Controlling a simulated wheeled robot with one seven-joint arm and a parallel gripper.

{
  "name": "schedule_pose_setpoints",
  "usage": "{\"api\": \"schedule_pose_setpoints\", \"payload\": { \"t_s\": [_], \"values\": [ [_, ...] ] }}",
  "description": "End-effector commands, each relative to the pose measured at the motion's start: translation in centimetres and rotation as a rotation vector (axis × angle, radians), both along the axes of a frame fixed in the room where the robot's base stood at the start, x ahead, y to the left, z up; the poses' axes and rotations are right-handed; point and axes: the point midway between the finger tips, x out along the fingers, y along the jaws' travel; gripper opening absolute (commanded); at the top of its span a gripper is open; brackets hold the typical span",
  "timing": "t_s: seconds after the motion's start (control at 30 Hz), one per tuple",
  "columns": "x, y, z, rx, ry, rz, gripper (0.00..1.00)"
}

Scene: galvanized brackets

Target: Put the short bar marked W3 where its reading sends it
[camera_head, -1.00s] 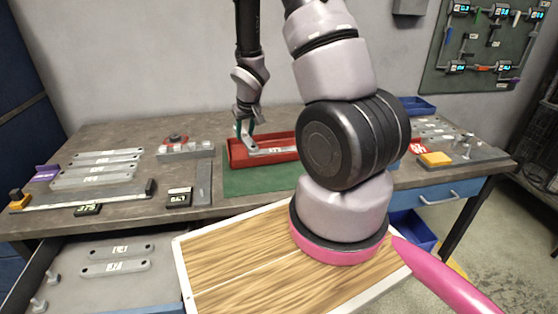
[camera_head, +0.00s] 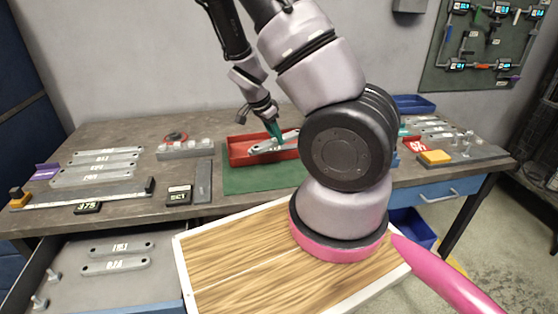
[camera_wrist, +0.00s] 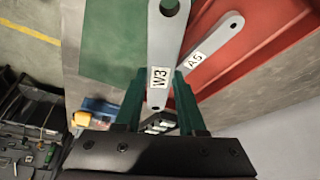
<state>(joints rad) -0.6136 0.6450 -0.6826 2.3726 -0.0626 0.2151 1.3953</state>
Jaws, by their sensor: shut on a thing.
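The short bar marked W3 (camera_wrist: 164,48) is a grey metal bar with a hole near its far end and a white label, large in the wrist view. My gripper (camera_wrist: 158,92) is shut on its near end, teal fingers on either side. A second grey bar, marked A5 (camera_wrist: 213,40), lies in the red tray (camera_wrist: 285,60), beside W3. In the head view my gripper (camera_head: 278,136) is over the red tray (camera_head: 238,158). A pale bar shows at the fingertips there; its label is too small to read.
A green mat (camera_head: 240,182) lies before the tray. Several bars (camera_head: 95,176) lie at left near a small display (camera_head: 88,208); another display (camera_head: 179,195) stands by a dark plate (camera_head: 203,182). An open drawer (camera_head: 75,288) holds two bars. Blue bins and a yellow block (camera_head: 434,159) are at right.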

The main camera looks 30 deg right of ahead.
Motion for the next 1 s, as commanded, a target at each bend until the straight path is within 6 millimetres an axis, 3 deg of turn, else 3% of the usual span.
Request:
{"api": "schedule_pose_setpoints", "payload": {
  "t_s": [0.13,0.33,0.6,0.87,1.0],
  "values": [
    [-1.3,-0.3,1.0,0.0,-0.002,-0.279,0.0],
    [-2.2,-0.3,1.2,-0.001,0.0,-0.447,0.0],
    [-2.3,-0.4,-3.5,0.0,0.004,-0.463,0.0],
    [-2.3,-0.3,-5.7,0.0,0.003,-0.459,0.0],
    [-2.3,-0.4,-7.8,0.0,0.003,-0.459,0.0]
  ]
}}
